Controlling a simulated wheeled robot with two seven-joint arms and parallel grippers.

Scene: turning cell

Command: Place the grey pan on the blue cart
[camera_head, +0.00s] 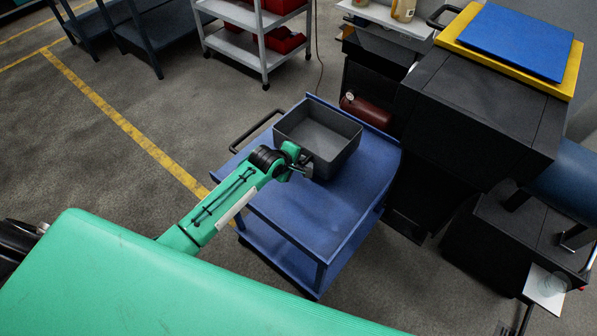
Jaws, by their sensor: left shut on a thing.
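The grey pan (340,156) is a deep, empty rectangular tray over the back part of the blue cart (310,216). I cannot tell whether its base rests on the cart's top or hangs just above it. My left gripper (303,168) is shut on the pan's near left wall; the fingertips are partly hidden against it. The front part of the cart's top is bare. My right gripper is not in view.
A dark machine (480,110) with a yellow and blue lid stands right of the cart. A dark red cylinder (367,110) lies behind the pan. A grey trolley (252,42) with red bins stands at the back. Floor left of the cart is clear.

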